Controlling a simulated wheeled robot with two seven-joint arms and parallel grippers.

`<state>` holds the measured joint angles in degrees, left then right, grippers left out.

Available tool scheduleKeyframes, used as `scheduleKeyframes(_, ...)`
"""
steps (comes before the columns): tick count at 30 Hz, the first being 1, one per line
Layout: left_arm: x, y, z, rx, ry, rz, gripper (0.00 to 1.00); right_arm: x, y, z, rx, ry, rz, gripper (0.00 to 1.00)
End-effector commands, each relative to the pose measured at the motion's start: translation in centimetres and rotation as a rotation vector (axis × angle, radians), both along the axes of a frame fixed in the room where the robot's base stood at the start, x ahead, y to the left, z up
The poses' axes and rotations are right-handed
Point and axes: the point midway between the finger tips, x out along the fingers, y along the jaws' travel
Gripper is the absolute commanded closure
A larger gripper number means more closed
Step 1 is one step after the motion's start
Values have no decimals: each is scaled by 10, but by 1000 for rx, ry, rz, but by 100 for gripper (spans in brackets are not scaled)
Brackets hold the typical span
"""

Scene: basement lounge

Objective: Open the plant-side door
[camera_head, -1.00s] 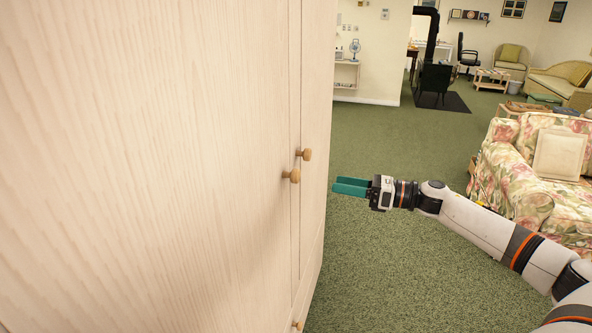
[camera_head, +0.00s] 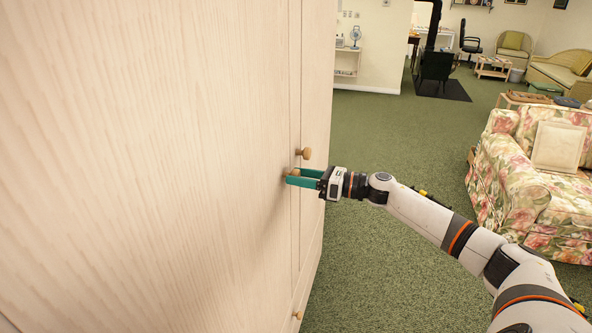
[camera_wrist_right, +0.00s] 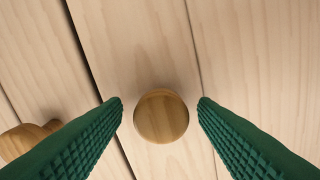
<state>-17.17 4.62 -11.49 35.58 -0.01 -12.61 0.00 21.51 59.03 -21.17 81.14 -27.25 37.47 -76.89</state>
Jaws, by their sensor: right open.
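A tall pale wooden cabinet (camera_head: 170,150) fills the left of the head view; its doors are shut. Two round wooden knobs sit close together by the seam: a nearer knob (camera_head: 293,172) and a farther knob (camera_head: 305,153). My right gripper (camera_head: 290,178) is open, with its green fingers reaching around the nearer knob. In the right wrist view one knob (camera_wrist_right: 161,116) lies between the open fingertips, with a gap on each side. The other knob (camera_wrist_right: 24,139) is at the left, outside the fingers, beyond a dark seam. No plant shows. My left gripper is out of view.
Another small knob (camera_head: 297,314) sits low on the cabinet. A floral armchair (camera_head: 535,175) stands at the right. Green carpet (camera_head: 410,130) is clear between the cabinet and the armchair. A black stove (camera_head: 436,66) and wicker seats (camera_head: 565,68) are far back.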

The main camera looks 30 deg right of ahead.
Motion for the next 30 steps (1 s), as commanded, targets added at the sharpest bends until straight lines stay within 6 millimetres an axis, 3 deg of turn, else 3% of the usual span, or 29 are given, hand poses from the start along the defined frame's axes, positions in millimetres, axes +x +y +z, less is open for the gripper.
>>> scheduleKeyframes(14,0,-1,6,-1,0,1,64,11,10,0,-1,0,1,47)
scheduleKeyframes(24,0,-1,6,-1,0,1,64,10,9,0,-1,-1,1,100)
scheduleKeyframes(30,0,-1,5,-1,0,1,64,12,10,0,-1,-1,0,100)
